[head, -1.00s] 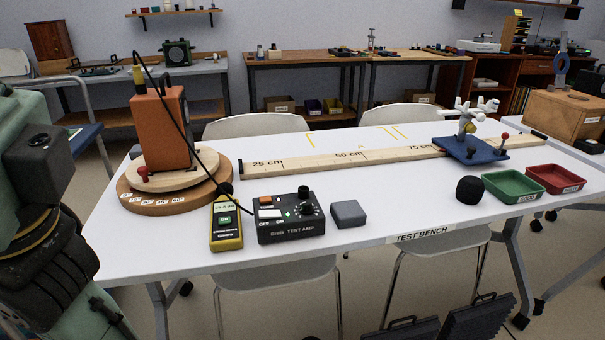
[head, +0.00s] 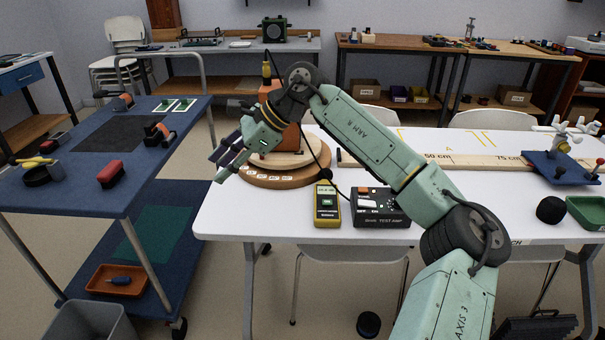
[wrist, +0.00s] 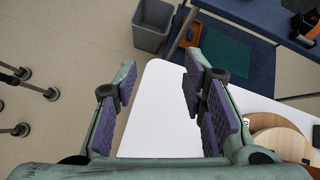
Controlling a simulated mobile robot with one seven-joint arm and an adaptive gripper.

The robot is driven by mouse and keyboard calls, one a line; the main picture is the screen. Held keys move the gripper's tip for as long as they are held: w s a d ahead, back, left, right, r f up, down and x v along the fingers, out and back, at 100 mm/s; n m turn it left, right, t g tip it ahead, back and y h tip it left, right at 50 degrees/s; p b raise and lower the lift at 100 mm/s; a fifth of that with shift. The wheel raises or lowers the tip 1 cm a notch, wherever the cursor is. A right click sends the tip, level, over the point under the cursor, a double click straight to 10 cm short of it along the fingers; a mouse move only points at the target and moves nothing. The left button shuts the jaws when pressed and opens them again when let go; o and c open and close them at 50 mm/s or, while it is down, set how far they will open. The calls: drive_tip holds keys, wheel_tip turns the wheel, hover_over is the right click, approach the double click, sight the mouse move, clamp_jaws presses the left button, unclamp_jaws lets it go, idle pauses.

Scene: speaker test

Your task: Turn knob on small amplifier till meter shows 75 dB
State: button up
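The small black test amplifier (head: 370,211) sits near the front edge of the white bench. My forearm covers its right part, and I cannot make out its knob. The yellow meter (head: 327,208) lies beside it on the left; its display is too small to read. The orange speaker (head: 291,138) stands on the round wooden turntable (head: 270,181), partly behind my wrist. My gripper (head: 222,163) is raised at the bench's left end, left of the meter and apart from the amplifier. In the wrist view my gripper (wrist: 163,82) is open and empty above the bench corner.
A blue cart (head: 180,140) with tools stands on the left. A grey bin (head: 90,322) is on the floor, also in the wrist view (wrist: 152,25).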

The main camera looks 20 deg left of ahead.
drive_tip(key=w+d+f+m+t+h+p, duration=0.1)
drive_tip(key=w+d+t+h, duration=0.1)
drive_tip(key=w+d, duration=0.5)
drive_tip(key=w+d+m+t+h, duration=0.15)
drive_tip(key=w+d, duration=0.25)
drive_tip(key=d, duration=0.6)
drive_tip(key=w+d+r+m+h+p, duration=0.1)
drive_tip(key=w+d+h, duration=0.15)
drive_tip(key=d, duration=0.75)
drive_tip(key=w+d+h, duration=0.2)
drive_tip(key=d+h, duration=0.1)
drive_tip(key=d, duration=0.6)
wheel_tip(320, 180, down, 10)
drive_tip(key=shift+a+f+p, duration=0.1)
drive_tip(key=shift+p, duration=0.95)
drive_tip(key=shift+c, duration=0.5)
clamp_jaws()
